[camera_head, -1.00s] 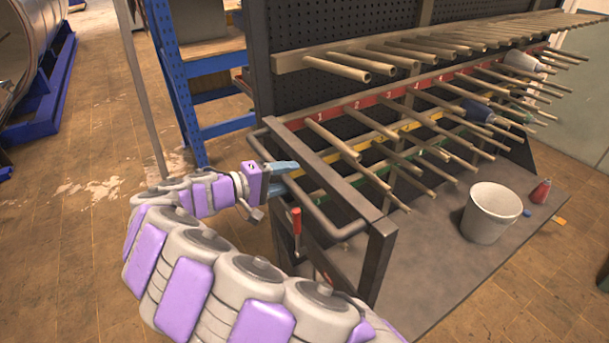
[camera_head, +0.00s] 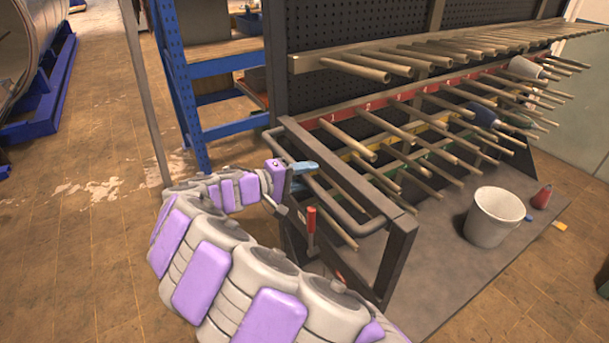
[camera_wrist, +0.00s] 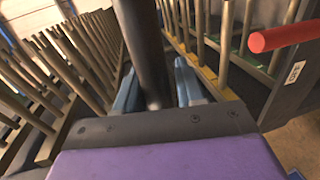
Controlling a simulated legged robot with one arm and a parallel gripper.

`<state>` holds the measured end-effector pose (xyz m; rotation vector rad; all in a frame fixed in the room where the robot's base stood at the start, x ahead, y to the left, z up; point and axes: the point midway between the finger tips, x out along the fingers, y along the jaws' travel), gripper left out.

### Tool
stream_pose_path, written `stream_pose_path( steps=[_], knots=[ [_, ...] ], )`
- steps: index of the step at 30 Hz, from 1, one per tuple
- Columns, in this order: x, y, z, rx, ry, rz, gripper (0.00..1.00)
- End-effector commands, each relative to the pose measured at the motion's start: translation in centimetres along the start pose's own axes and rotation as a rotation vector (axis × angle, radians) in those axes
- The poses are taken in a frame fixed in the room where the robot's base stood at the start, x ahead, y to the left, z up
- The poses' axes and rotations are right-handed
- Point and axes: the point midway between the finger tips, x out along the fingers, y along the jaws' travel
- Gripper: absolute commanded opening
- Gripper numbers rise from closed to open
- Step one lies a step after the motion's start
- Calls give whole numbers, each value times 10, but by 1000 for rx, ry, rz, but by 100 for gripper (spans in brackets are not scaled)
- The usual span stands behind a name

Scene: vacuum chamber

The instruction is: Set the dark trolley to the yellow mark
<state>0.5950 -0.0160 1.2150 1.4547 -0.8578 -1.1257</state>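The dark trolley (camera_head: 400,262) fills the middle and right of the head view, a dark metal frame with rows of brown pegs, a pegboard back and a grey base. Its tubular handle (camera_head: 337,216) is on the near left end. My gripper (camera_head: 303,168) is at this handle. In the wrist view my gripper's blue fingers (camera_wrist: 158,92) lie on both sides of the dark handle bar (camera_wrist: 150,50), close against it. I see no clear yellow floor mark; a small yellow-orange patch (camera_head: 559,225) shows by the base's right edge, and I cannot tell what it is.
A white bucket (camera_head: 494,216) and a red cone-shaped item (camera_head: 541,196) stand on the trolley's base. A red-handled clamp (camera_head: 311,225) hangs at its near end. A blue shelf (camera_head: 185,95) stands behind left. Brown tiled floor (camera_head: 70,250) lies clear at left.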

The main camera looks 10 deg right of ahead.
Motion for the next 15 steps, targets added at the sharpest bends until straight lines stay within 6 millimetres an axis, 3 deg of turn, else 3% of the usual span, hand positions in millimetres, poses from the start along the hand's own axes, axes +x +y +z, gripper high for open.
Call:
stream_pose_path(
  steps=[9, 15],
  knots=[
    [-1, -4, -3, -3, 5, -7, 1],
    [0, -6, -3, -4, 3, -10, 0]
  ],
)
